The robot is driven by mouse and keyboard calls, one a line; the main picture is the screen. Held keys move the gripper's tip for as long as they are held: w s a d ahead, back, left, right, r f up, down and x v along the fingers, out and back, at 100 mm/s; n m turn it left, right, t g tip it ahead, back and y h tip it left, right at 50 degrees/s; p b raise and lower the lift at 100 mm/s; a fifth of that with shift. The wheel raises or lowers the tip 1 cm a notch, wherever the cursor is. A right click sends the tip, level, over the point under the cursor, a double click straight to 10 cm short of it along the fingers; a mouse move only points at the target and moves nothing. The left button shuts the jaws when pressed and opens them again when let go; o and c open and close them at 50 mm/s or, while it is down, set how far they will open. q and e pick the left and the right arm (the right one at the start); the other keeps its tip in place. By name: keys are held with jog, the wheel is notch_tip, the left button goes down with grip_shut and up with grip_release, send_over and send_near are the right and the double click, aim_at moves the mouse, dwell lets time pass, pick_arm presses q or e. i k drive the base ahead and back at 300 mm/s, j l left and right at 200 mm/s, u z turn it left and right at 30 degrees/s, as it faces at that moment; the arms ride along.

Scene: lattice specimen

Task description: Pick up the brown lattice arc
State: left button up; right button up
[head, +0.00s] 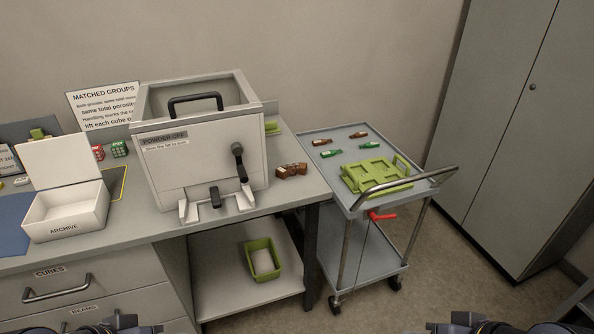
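A brown, blocky, slightly curved piece (291,170) lies on the bench top, just right of the white box-shaped machine; it looks like the brown lattice arc, though its lattice is too small to make out. Two small brown pieces, one nearer (322,142) and one farther (358,134), lie on the cart's top and look straight rather than curved. My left gripper (125,323) and my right gripper (465,320) show only in part at the bottom edge, far from the brown piece. Their fingers are not clear enough to tell open from shut.
The machine (205,150) with a handle and levers stands left of the brown piece. The cart (335,185) right of the bench holds a green fixture (376,176) and small green pieces. A white archive box (65,212) stands left; a green bin (262,260) sits on the lower shelf.

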aim_at(281, 173)
jog(key=u, duration=0.95)
jog(key=i+l+u, duration=0.1)
jog(key=l+u, duration=0.65)
jog(key=l, duration=0.15)
jog(key=l+u, duration=0.35)
jog(key=l, duration=0.15)
jog(key=l+u, duration=0.1)
jog(key=l, duration=0.65)
jog(key=k+l+u, duration=0.1)
jog(key=l, duration=0.65)
